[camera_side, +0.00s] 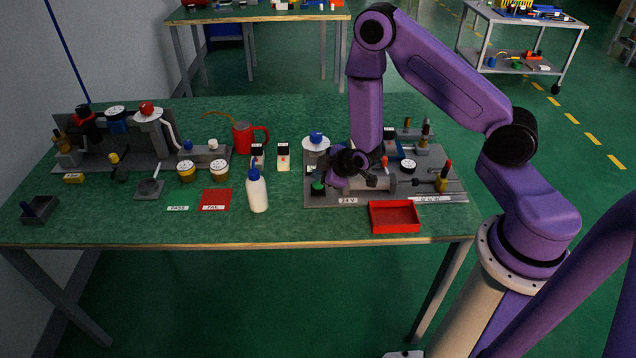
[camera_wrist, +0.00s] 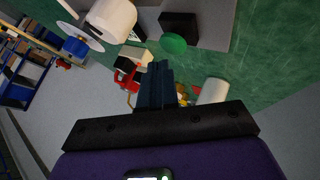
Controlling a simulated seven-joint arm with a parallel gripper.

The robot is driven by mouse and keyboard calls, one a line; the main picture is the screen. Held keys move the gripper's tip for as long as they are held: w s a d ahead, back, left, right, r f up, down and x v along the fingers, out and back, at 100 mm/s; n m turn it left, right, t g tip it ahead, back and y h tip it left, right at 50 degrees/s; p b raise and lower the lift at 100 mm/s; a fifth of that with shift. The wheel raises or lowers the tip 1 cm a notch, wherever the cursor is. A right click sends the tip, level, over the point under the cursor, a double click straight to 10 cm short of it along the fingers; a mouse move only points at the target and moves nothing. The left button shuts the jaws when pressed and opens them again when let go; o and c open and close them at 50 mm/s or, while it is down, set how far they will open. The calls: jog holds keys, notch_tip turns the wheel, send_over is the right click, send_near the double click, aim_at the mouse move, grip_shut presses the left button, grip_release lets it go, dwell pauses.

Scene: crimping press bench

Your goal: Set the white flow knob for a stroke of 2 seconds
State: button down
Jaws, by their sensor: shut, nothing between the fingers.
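No white flow knob with a readable stroke scale can be made out. A small white round part (camera_side: 213,144) on the left-hand station may be it, but I cannot be sure. My gripper (camera_side: 335,182) is low over the left end of the right-hand press station (camera_side: 435,198), beside a black box with a green button (camera_side: 318,187). In the wrist view its dark fingers (camera_wrist: 160,85) are together and empty. The green button (camera_wrist: 173,43) shows just beyond them. My wrist hides part of the station in the side view.
A white cylinder with a disc and blue cap (camera_side: 316,142) stands close behind my gripper; it also shows in the wrist view (camera_wrist: 110,20). A red tray (camera_side: 395,217) is in front. A white bottle (camera_side: 257,190) and red jug (camera_side: 248,138) stand left.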

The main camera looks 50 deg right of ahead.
jog(key=shift+r, duration=2.65)
